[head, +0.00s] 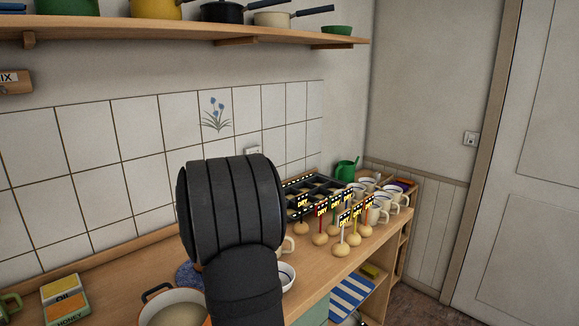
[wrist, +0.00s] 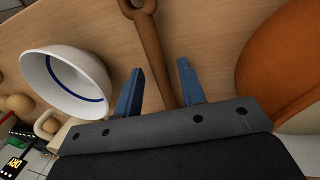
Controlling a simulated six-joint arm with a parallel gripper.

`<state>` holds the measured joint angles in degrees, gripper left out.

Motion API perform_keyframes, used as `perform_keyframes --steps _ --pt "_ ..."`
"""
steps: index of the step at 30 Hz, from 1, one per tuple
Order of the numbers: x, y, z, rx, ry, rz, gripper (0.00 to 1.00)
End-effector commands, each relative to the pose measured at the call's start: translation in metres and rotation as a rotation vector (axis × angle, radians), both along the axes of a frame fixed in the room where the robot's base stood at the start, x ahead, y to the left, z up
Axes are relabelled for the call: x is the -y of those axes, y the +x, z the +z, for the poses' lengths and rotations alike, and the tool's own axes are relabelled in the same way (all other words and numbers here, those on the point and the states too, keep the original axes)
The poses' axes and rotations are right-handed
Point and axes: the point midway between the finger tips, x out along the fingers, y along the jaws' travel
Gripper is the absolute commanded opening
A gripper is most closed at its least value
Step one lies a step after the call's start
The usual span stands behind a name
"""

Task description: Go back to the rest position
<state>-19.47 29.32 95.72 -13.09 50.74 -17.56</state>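My gripper (wrist: 160,82) shows in the wrist view with its two blue fingers apart, so it is open. A brown wooden utensil (wrist: 152,42) with a ring-like end lies below, its handle seen in the gap between the fingers. Clear space shows on both sides of the handle, and its lower end is hidden behind the gripper body. In the head view my black arm fills the middle and hides the gripper.
A white bowl (wrist: 65,82) with a blue line is left of the fingers. An orange-brown pot (wrist: 285,65) is close on the right. In the head view, mugs (head: 378,210), labelled round items (head: 340,249) and a black tray (head: 300,185) crowd the counter's right end. A shelf (head: 180,27) hangs above.

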Motion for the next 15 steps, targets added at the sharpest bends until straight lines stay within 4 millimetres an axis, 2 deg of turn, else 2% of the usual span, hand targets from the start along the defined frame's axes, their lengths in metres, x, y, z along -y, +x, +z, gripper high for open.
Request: perform_keyframes --steps 6,15 --pt "0.0 0.001 0.042 0.006 0.001 0.0 0.37" --pt "0.051 -0.015 0.073 0.001 0.0 -0.005 0.37"
